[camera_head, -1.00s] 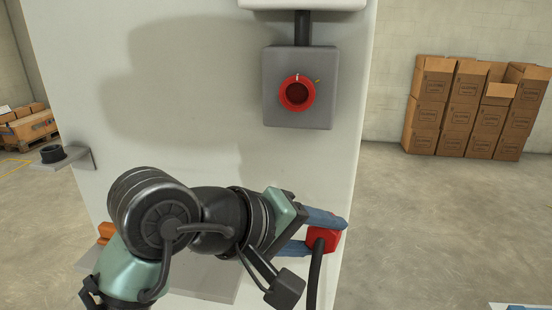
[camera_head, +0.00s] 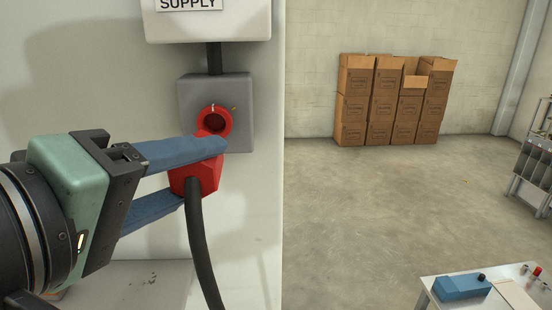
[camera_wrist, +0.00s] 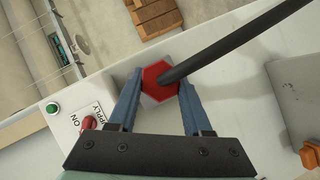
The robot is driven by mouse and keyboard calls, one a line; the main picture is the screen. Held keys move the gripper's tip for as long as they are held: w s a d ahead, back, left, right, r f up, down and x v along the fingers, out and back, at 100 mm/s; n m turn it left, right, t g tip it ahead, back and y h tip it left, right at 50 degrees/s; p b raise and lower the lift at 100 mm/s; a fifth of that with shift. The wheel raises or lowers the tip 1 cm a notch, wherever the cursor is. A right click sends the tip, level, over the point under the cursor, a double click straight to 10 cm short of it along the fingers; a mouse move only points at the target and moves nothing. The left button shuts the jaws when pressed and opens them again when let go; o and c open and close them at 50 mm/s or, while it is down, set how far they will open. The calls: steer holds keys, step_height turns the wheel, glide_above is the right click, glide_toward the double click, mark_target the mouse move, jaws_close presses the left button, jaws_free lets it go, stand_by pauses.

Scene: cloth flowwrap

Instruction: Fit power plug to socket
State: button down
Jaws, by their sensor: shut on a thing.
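The red power plug (camera_head: 199,178) with its black cable (camera_head: 196,245) is held between the blue fingers of my gripper (camera_head: 200,175). It also shows in the wrist view as a red hexagonal back (camera_wrist: 158,78) between the fingertips (camera_wrist: 158,85). The red round socket (camera_head: 214,122) sits on a grey box (camera_head: 240,115) on the white panel. In the head view the plug is just below the socket and overlaps its lower rim. Its front end is hidden, and I cannot tell whether plug and socket touch.
A white supply box (camera_head: 215,25) is above the socket box, joined by a dark conduit (camera_head: 214,58). A grey shelf (camera_head: 150,285) is below. A table with a blue case (camera_head: 460,287) stands at lower right. Stacked cartons (camera_head: 393,105) are far back; the floor between is clear.

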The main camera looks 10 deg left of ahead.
steer(key=shift+w+a, duration=0.2)
steer(key=shift+w, duration=0.55)
steer(key=shift+w+a, duration=0.25)
steer(key=shift+w, duration=0.5)
steer(key=shift+w+a, duration=0.2)
steer(key=shift+w, duration=0.55)
steer(key=shift+w+a+p, duration=0.2)
steer(key=shift+w+p, duration=0.1)
steer(key=shift+w, duration=0.45)
steer(key=shift+w+a+p, duration=0.2)
steer(key=shift+w+p, duration=0.05)
steer(key=shift+w, duration=0.5)
